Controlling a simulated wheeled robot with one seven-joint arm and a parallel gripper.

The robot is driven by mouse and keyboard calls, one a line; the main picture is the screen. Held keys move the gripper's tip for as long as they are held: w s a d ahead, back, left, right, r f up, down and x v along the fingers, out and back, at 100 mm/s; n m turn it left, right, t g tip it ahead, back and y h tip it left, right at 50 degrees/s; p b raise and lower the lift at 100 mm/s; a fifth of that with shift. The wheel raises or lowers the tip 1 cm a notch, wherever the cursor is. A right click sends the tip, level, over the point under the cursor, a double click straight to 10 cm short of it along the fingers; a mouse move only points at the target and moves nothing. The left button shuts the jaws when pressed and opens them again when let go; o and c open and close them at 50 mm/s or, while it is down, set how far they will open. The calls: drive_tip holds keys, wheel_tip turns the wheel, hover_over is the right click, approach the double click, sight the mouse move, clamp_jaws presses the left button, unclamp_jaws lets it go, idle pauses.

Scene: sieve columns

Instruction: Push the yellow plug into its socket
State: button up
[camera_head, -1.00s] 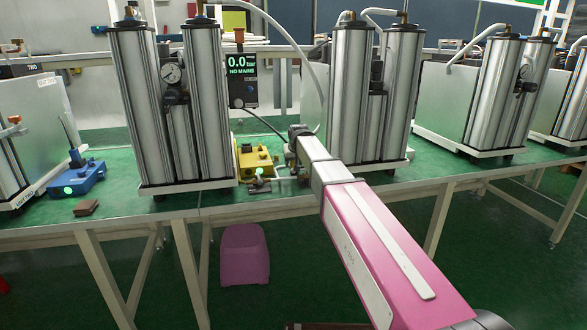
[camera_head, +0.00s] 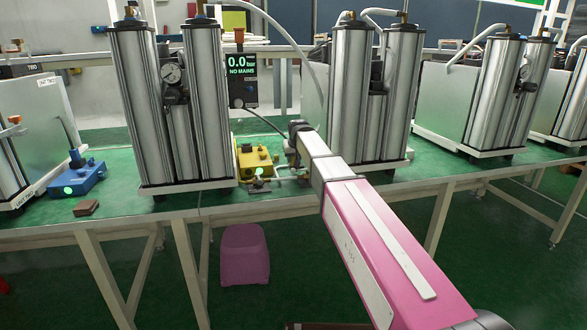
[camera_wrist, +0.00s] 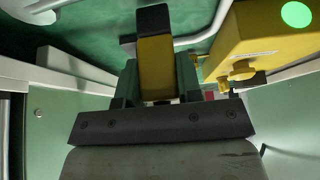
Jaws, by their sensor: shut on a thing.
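In the wrist view the yellow plug (camera_wrist: 155,62) has a dark end pointing up the picture. My gripper (camera_wrist: 157,88) is shut on it, one greenish finger on each side. The yellow box (camera_wrist: 262,38) with a lit green disc is to the right of the plug, and a yellow fitting (camera_wrist: 238,71) sticks out of its lower left side. A gap shows between plug and box. In the head view the yellow box (camera_head: 254,160) stands on the bench, with my gripper just to its right, small and partly hidden by my arm. I cannot clearly make out the socket opening.
Tall metal sieve columns (camera_head: 205,105) stand left of the box, and more columns (camera_head: 365,95) stand right, behind my arm. A display (camera_head: 242,75) reads "0.0" and "NO MAINS". A blue box (camera_head: 78,178) and small brown block (camera_head: 87,208) lie at left. Pale pipes (camera_wrist: 190,40) run near the plug.

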drive_tip(key=shift+r, duration=1.3)
drive_tip(key=s+d+r, duration=0.2)
drive_tip(key=s, duration=0.7)
drive_tip(key=shift+s+d, duration=0.35)
drive_tip(key=shift+d, duration=0.05)
